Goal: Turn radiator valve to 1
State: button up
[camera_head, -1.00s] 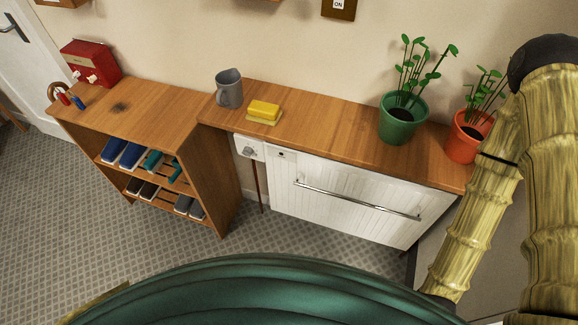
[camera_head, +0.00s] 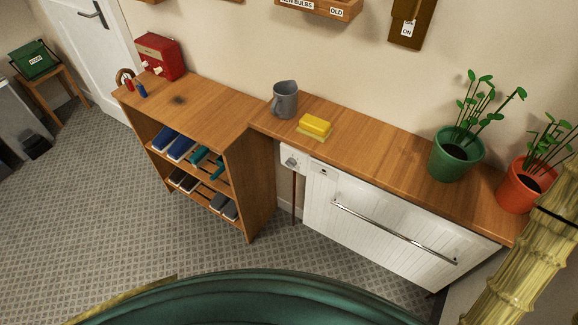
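The radiator valve (camera_head: 292,160) is a small white square unit with a grey round knob, under the wooden shelf top at the left end of the radiator. A thin brown pipe runs down from it to the floor. The radiator (camera_head: 375,222) is a white ribbed panel with a chrome rail across its front. The knob's setting is too small to read. My arm shows at the lower right, in front of the radiator's right end. My gripper is out of view.
A grey mug (camera_head: 285,99) and a yellow sponge (camera_head: 316,126) stand on the shelf (camera_head: 370,149) above the valve. A green pot (camera_head: 455,155) and an orange pot (camera_head: 524,185) are at right. A shoe rack (camera_head: 247,184) stands left of the valve. The floor in front is open.

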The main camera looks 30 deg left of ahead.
aim_at(291, 163)
jog(key=k, duration=0.5)
jog(key=u, duration=3.15)
jog(key=i, duration=2.45)
jog(key=z, duration=2.7)
